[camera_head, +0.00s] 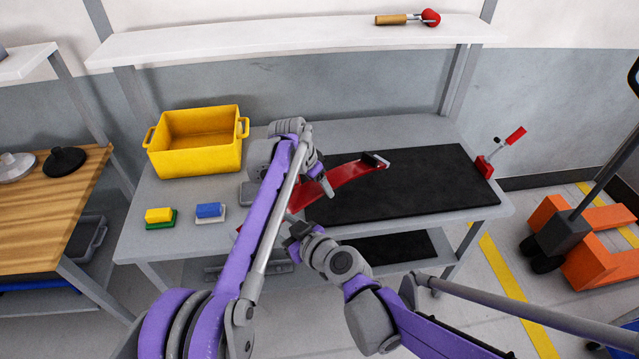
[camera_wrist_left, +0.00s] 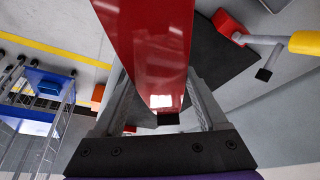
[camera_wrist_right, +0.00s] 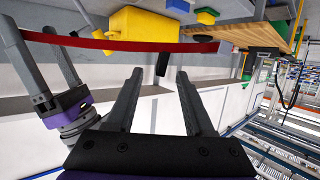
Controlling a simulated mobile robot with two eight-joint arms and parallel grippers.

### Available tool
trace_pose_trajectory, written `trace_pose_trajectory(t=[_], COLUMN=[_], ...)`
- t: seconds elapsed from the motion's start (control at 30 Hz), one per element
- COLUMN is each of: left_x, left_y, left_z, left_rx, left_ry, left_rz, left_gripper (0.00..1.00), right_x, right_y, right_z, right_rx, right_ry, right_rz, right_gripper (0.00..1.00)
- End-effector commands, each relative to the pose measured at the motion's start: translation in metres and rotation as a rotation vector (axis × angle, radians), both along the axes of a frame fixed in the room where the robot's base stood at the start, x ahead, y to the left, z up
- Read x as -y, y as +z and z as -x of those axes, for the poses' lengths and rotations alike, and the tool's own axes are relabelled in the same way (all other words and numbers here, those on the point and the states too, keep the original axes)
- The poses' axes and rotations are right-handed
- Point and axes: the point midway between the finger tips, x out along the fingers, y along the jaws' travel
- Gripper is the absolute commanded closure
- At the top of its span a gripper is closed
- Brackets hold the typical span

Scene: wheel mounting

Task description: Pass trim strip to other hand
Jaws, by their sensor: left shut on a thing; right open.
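The red trim strip (camera_head: 352,176) is held in the air, slanting over the workbench, with a dark piece (camera_head: 375,159) at its far right end. My left gripper (camera_head: 324,186) is shut on the strip near its middle; the left wrist view shows the strip (camera_wrist_left: 150,45) between its fingers. My right gripper (camera_head: 296,226) is open and empty, close below the strip's nearer part. In the right wrist view the strip (camera_wrist_right: 120,45) crosses beyond the open fingertips (camera_wrist_right: 157,78), not between them. The left gripper (camera_wrist_right: 45,70) shows there at the left, around the strip.
A yellow bin (camera_head: 195,160), a yellow block (camera_head: 159,215) and a blue block (camera_head: 209,210) are on the bench's left side. A black mat (camera_head: 430,185) covers the right side, with a red clamp (camera_head: 485,166) by its edge. The mat's right part is clear.

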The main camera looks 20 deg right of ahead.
Motion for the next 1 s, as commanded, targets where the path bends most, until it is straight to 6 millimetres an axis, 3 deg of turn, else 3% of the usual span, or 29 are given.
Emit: trace_pose_trajectory(t=[0.3, 0.67, 0.83, 1.0], left_x=[0.0, 0.0, 0.0, 0.0], left_y=[0.0, 0.0, 0.0, 0.0], left_z=[0.0, 0.0, 0.0, 0.0], left_rx=[0.0, 0.0, 0.0, 0.0], left_ry=[0.0, 0.0, 0.0, 0.0], left_rz=[0.001, 0.001, 0.001, 0.001], left_gripper=[1.0, 1.0, 1.0, 1.0], right_x=[0.019, 0.029, 0.02, 0.014], right_y=[0.015, 0.023, 0.012, -0.021], right_z=[0.047, 0.071, 0.084, 0.119], right_rx=[0.0, -0.002, -0.086, -0.327], right_ry=[-0.002, 0.001, 0.029, 0.033], right_rz=[0.001, 0.0, -0.002, 0.016], right_gripper=[0.47, 0.47, 0.47, 0.47])
